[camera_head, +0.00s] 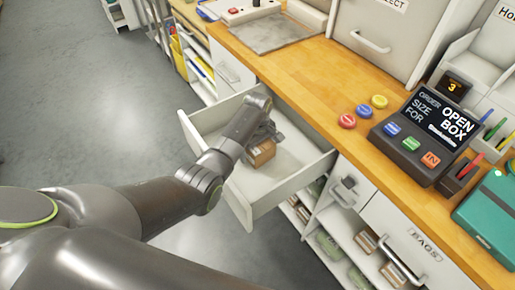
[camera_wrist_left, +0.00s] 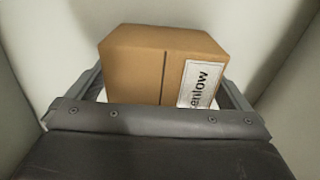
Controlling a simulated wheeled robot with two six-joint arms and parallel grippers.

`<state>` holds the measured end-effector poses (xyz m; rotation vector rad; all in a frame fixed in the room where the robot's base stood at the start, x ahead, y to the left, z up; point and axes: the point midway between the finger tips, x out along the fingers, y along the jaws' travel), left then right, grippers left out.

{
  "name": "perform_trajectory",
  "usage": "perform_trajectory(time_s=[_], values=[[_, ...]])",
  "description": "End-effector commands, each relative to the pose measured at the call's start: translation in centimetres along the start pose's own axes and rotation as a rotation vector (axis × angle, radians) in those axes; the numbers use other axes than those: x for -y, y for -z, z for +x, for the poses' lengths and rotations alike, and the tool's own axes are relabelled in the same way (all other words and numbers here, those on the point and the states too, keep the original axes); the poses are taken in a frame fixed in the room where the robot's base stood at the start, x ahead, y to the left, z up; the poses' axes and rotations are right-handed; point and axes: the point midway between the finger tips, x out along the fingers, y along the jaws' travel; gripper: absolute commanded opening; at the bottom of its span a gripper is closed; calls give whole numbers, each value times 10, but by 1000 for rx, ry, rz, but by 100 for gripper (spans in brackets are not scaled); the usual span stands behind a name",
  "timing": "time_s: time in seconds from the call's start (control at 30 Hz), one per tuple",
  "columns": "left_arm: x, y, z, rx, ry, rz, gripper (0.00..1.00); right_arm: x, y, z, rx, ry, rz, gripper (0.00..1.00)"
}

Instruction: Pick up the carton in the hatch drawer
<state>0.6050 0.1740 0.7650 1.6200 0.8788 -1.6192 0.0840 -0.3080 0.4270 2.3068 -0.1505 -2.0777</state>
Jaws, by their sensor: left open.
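A small brown carton (camera_head: 261,152) lies in the open white drawer (camera_head: 247,215) under the counter. In the left wrist view the carton (camera_wrist_left: 150,68) shows a dark seam and a white label with the letters "enlow". My left gripper (camera_head: 266,136) reaches down into the drawer at the carton. In the left wrist view its open fingers (camera_wrist_left: 163,95) stand to the left and right of the carton's lower part. Whether they touch it cannot be told. The carton's lower edge is hidden by the gripper body. My right gripper is not in view.
The wooden counter (camera_head: 300,75) borders the drawer's right side. On it are coloured buttons (camera_head: 347,120), an order terminal (camera_head: 425,135) and a teal case (camera_head: 492,215). Shelves with small cartons (camera_head: 366,241) lie below. The grey floor left of the drawer is clear.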

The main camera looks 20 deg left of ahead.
Motion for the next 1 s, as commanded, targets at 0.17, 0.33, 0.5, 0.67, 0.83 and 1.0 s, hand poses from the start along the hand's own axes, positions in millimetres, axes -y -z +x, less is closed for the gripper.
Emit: perform_trajectory(time_s=[0.17, 0.33, 0.5, 0.67, 0.83, 1.0], values=[[0, 0, 0, 0, 0, 0, 87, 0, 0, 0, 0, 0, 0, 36], [0, 0, 0, 0, 0, 0, 65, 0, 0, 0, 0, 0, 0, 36], [0, 0, -1, 0, 0, 0, 53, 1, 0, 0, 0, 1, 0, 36], [0, 0, -2, 0, -1, 0, 53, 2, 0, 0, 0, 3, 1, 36], [-1, 0, -20, -1, -3, 0, 53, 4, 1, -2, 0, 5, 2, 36], [-1, 0, -52, -2, -4, 1, 53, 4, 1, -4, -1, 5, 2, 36]])
